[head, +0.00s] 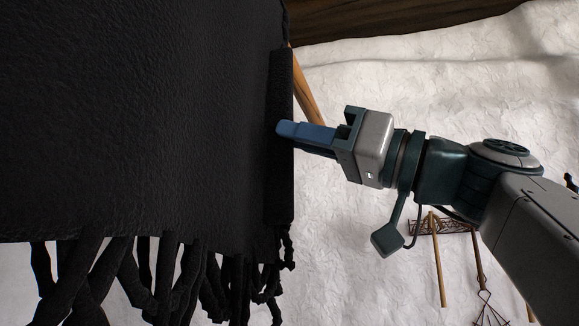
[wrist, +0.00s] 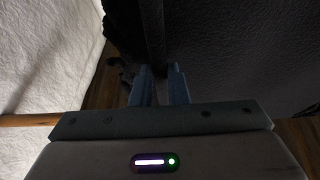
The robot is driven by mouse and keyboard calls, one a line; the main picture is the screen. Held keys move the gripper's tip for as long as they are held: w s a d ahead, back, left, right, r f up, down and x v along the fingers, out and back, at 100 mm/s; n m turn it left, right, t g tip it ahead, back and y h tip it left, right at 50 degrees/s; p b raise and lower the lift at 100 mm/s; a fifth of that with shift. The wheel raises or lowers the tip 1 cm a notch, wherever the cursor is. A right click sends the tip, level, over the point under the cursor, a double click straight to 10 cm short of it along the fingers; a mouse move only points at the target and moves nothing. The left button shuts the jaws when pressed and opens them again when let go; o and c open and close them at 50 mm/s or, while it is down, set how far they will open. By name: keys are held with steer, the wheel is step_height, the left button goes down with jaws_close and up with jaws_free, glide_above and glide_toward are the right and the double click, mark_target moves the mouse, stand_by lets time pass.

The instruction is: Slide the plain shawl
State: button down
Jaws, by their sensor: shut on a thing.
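The plain shawl (head: 140,120) is a large black cloth with a knotted fringe along its lower edge. It hangs over the left half of the head view. My gripper (head: 281,130) reaches in from the right, and its blue fingers are shut on the shawl's right edge, a little above mid-height of the folded border. In the wrist view the shawl (wrist: 240,55) fills the upper right as a dark surface. There the blue fingertips (wrist: 161,72) close around its dark edge. Part of the far finger is hidden in the head view.
A wooden pole (head: 305,85) runs behind the shawl's right edge. A rough white wall (head: 430,90) stands behind, with a dark wooden beam (head: 380,15) on top. Wooden-handled tools and a dark metal rack (head: 425,227) hang at lower right. The wall area right of the shawl is mostly clear.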

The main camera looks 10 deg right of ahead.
steer(key=c, duration=1.4)
jaws_free()
steer(key=b+v, duration=0.2)
steer(key=v, duration=1.1)
steer(key=shift+s+d, duration=0.2)
steer(key=shift+d, duration=0.15)
steer(key=shift+w+f, duration=0.1)
steer(key=shift+f, duration=0.1)
